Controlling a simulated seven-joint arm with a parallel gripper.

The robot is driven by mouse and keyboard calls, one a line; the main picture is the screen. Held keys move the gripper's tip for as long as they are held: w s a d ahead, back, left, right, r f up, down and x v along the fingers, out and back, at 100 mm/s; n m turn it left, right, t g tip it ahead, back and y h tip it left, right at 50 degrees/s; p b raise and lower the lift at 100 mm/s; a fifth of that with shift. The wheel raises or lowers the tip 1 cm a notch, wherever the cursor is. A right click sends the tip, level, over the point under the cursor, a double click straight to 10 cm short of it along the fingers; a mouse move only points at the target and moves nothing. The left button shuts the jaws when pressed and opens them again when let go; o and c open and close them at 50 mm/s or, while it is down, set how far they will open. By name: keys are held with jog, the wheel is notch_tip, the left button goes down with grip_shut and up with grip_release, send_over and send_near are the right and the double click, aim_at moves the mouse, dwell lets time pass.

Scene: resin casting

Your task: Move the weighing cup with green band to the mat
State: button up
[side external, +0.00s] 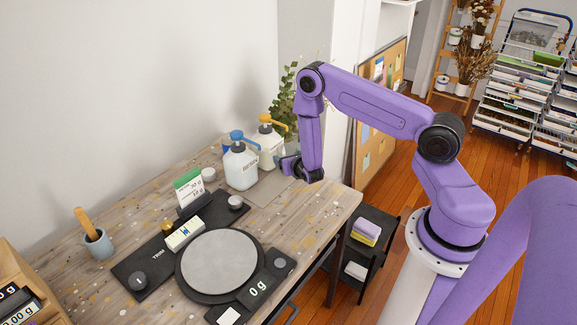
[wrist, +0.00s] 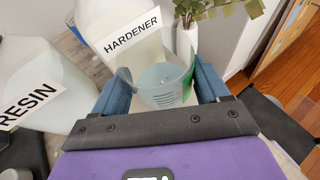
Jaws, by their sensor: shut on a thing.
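The clear weighing cup (wrist: 160,88) stands between the two blue finger pads of my gripper (wrist: 160,82) in the wrist view, and the gripper is shut on it. A green tint shows along the cup's right edge; I cannot make out the full band. In the side view my gripper (side external: 290,166) is low at the far right of the table, by the pump bottles, and the cup is hard to make out there. Whether the cup touches anything beneath is unclear.
The hardener bottle (side external: 268,143) and the resin bottle (side external: 240,168) stand close beside my gripper. A plant (side external: 284,100) is behind. The scale's round plate (side external: 219,264) is empty and its display reads 0 g. A grey pot (side external: 99,244) stands at left.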

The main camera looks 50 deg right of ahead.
jog(key=shift+w+f, duration=0.1)
jog(key=shift+f, duration=1.45)
jog(key=o, duration=1.1)
jog(key=shift+f, duration=0.15)
jog(key=shift+o, duration=0.2)
